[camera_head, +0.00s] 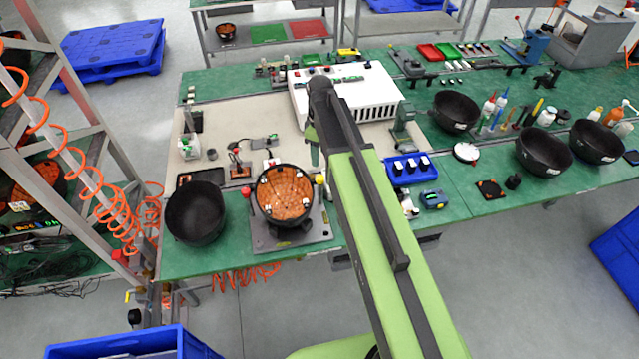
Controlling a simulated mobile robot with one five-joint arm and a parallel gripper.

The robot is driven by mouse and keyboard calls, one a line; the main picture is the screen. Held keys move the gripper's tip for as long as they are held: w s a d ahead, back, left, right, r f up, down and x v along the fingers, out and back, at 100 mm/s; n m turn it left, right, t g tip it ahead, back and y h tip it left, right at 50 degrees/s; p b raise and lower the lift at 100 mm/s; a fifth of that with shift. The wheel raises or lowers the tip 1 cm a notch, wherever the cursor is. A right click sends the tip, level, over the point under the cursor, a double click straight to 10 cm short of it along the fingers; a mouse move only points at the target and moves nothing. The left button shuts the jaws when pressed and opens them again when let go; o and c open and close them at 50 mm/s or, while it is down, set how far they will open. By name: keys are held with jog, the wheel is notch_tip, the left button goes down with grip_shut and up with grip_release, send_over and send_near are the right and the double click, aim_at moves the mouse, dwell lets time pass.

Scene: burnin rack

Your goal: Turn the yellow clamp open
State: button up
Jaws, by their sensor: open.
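A fixture with a grey base plate (268,243) stands at the front of the green bench. It holds a dark bowl with an orange inside (285,193) and small pale pieces around its rim.
A black bowl (195,213) stands close left of the fixture. A blue tray (410,170) lies to the right, past my arm. A white box (370,112) stands behind my gripper. More black bowls (543,150) stand farther right.

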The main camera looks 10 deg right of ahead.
aim_at(320, 177)
notch_tip(320, 177, down, 11)
jog(key=b, duration=0.9)
jog(key=shift+r, duration=0.1)
